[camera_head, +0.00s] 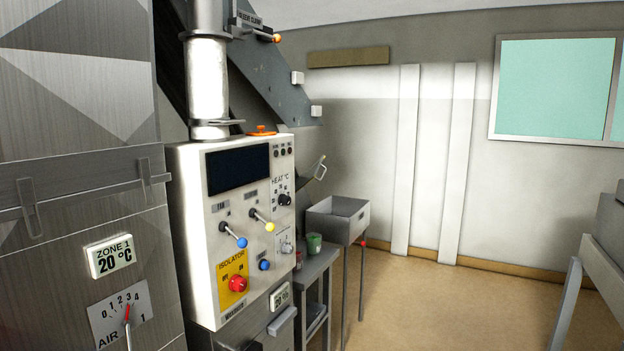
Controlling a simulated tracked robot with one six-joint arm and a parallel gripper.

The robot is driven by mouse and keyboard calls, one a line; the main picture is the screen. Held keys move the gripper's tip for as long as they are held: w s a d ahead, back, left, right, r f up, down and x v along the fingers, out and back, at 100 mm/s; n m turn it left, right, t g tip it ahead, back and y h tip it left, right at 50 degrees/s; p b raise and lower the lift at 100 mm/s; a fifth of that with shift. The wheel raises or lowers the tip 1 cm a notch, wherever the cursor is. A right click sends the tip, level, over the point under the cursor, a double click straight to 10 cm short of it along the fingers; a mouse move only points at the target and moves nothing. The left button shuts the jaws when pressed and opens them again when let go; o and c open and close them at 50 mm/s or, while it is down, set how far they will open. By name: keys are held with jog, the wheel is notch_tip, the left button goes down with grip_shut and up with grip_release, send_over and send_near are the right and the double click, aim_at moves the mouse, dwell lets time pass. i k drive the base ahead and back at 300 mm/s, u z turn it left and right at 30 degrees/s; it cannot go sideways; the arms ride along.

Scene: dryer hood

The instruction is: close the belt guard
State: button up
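I cannot identify the belt guard for certain. A dark tilted flap with a pale loop handle (319,168) sticks out past the right side of the control cabinet (207,273); most of it is hidden behind the cabinet, so I cannot tell whether it is the guard. A dark grey slanted casing (272,88) runs down from the top behind the metal pipe (208,85), with a small labelled plate (249,18) and an orange knob at its top. My gripper is not in view.
The cabinet carries levers, a red isolator knob (238,284) and dials. A large metal housing (75,130) fills the left. A small side table (318,262) with a green cup (314,242) and a grey tray on legs (338,219) stand beyond. Open floor (450,305) lies centre right.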

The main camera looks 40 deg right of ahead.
aim_at(309, 173)
jog(key=z, duration=2.25)
jog(key=i, duration=2.5)
jog(key=z, duration=0.05)
